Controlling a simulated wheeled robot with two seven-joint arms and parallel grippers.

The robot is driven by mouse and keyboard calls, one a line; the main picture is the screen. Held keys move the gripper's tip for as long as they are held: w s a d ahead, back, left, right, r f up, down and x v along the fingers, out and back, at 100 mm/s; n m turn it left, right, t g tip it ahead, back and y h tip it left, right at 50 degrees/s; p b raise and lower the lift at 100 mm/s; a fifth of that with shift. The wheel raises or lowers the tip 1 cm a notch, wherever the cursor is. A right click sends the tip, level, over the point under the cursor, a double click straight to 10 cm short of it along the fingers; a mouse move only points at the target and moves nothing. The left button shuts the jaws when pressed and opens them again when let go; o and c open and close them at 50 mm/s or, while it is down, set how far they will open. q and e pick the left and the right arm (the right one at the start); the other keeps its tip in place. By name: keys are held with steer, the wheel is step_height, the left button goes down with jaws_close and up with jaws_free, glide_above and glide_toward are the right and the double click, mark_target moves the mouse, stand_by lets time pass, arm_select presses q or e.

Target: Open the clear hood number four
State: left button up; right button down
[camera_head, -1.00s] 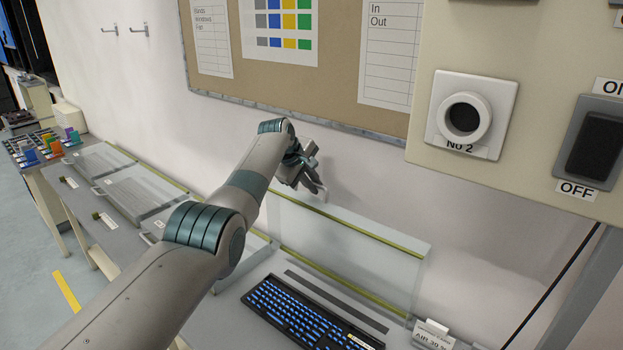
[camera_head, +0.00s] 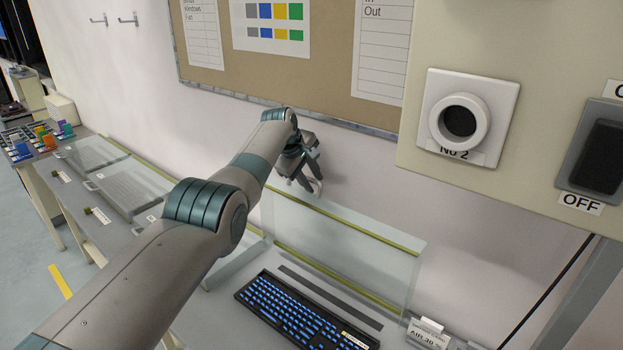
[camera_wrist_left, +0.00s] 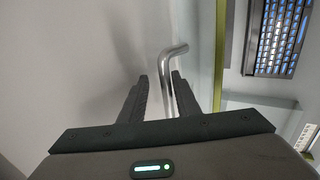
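A clear hood (camera_head: 345,248) with a yellow-green edge strip stands raised, close to upright, behind a black keyboard with blue keys (camera_head: 300,310). I cannot read a number on it. Its bent metal handle (camera_head: 318,187) is at the top edge, partly hidden by my left gripper (camera_head: 308,172). In the left wrist view, the two dark fingers of my left gripper (camera_wrist_left: 160,90) are apart, with the metal handle (camera_wrist_left: 169,70) between them, closer to the right finger. A gap shows on the handle's left. My right gripper is not in view.
Other clear hoods (camera_head: 130,185) lie lowered along the bench at left. A beige panel (camera_head: 420,155) with a round No 2 button and an OFF switch is close at right. A pinboard (camera_head: 335,60) hangs on the wall behind the arm.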

arm_select(q)
steer(key=shift+r, duration=0.2)
steer(key=shift+a+r, duration=0.15)
steer(key=shift+r, duration=0.2)
steer(key=shift+b+v, duration=0.65)
steer(key=shift+v, duration=0.4)
steer(key=b+v, duration=0.6)
steer(key=v, duration=0.8)
steer(key=shift+s, duration=0.35)
steer(key=shift+a, duration=0.15)
